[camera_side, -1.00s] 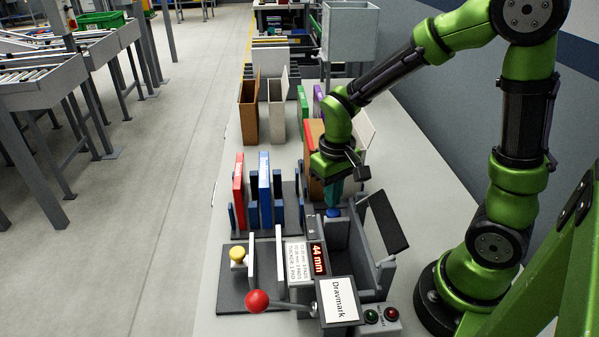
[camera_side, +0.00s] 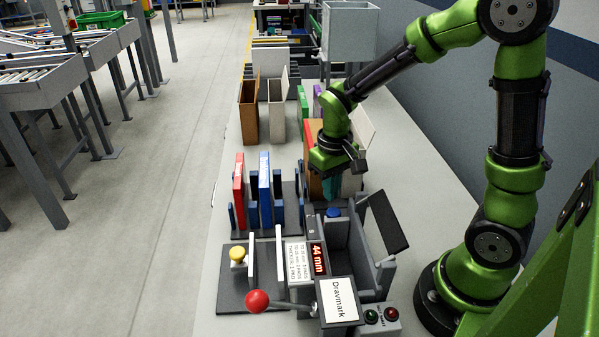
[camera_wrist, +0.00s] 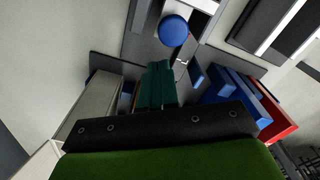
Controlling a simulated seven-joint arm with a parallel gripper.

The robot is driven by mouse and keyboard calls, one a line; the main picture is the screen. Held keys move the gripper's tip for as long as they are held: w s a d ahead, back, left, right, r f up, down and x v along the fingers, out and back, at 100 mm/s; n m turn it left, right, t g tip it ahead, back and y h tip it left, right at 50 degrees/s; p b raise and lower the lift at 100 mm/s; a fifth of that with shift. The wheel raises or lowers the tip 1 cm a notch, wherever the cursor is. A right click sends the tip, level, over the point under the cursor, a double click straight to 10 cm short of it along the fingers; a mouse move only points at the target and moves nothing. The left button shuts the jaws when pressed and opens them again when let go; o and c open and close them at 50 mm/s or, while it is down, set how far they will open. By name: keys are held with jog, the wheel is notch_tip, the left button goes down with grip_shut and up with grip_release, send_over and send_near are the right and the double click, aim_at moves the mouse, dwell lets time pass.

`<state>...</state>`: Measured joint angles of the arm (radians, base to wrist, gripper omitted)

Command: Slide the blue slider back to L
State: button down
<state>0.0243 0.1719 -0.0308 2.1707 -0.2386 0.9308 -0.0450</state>
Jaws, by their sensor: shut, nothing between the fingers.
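The blue slider (camera_side: 334,212) is a small round knob at the far end of the grey machine with the 44 mm display. It also shows as a blue disc (camera_wrist: 173,30) at the top of the wrist view. Small letters (camera_side: 310,217) beside the knob are too small to read surely. My gripper (camera_side: 331,196) has teal fingers, shut and empty, just behind and above the knob, apart from it. In the wrist view the shut fingers (camera_wrist: 158,68) point toward the knob, with a gap between.
Red (camera_side: 239,192) and blue (camera_side: 265,190) binders stand in a rack left of my gripper. An orange-brown binder (camera_side: 313,170) stands close behind it. A red ball lever (camera_side: 257,301), a yellow knob (camera_side: 237,254) and a dark raised flap (camera_side: 386,222) are on the near machine.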

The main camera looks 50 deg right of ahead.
jog(key=shift+w+d, duration=0.1)
jog(key=shift+d, duration=0.05)
jog(key=shift+r, duration=0.1)
dwell(0.3)
jog(key=shift+r, duration=2.95)
jog(key=shift+f, duration=0.1)
jog(key=s+a+r+m+t+y, duration=0.1)
jog(key=s+a+r+t+y, duration=0.1)
jog(key=s+a+r+t, duration=0.3)
jog(key=s+r+t, duration=0.2)
jog(key=s+r, duration=0.1)
jog(key=r, duration=0.1)
jog(key=shift+s+a+r, duration=0.15)
jog(key=shift+s+r, duration=0.15)
jog(key=shift+s, duration=0.1)
jog(key=shift+f, duration=0.1)
